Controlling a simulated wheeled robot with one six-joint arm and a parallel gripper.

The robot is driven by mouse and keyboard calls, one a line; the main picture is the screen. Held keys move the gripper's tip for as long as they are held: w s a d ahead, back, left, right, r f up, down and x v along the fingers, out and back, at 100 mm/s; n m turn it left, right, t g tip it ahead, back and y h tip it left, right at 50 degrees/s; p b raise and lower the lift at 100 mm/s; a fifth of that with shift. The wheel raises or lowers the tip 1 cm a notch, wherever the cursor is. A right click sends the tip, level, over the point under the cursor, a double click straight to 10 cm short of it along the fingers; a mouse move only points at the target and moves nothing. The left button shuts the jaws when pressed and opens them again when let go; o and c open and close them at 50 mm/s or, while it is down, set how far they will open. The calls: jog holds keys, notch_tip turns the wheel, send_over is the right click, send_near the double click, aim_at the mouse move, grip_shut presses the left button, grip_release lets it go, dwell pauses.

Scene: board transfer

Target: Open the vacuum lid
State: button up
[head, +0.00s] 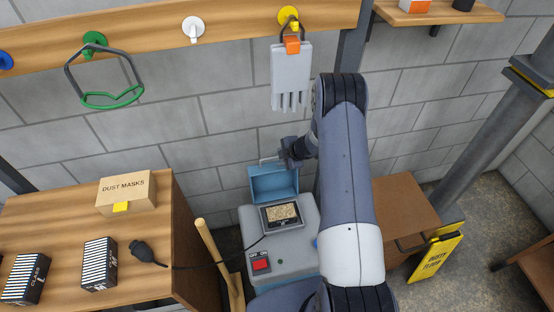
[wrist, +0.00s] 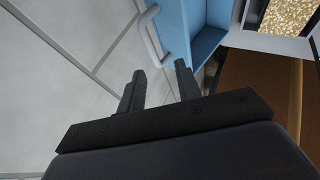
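The vacuum (head: 298,262) is a grey box with a red switch on its front top. Its blue lid (head: 272,185) is raised at the back, and the compartment is uncovered, showing a speckled tan filling (head: 282,213). A light bar handle (wrist: 149,36) is on the outer side of the lid, which also shows in the wrist view (wrist: 180,28). My gripper (head: 284,155) is beside the handle at the raised lid's top. In the wrist view its two dark fingers (wrist: 160,82) are apart with nothing between them, and the handle lies beyond their tips.
A wooden bench (head: 50,225) at left holds a dust mask box (head: 127,193), striped black boxes and a black plug with a cable running to the vacuum. A wooden handle (head: 214,255) leans between them. A grey brush (head: 291,75) hangs above. A yellow sign (head: 437,255) stands right.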

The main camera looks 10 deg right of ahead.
jog(key=v, duration=0.7)
jog(key=shift+d+r+b, duration=0.2)
jog(key=shift+b, duration=0.15)
jog(key=shift+s, duration=0.1)
jog(key=shift+c, duration=0.5)
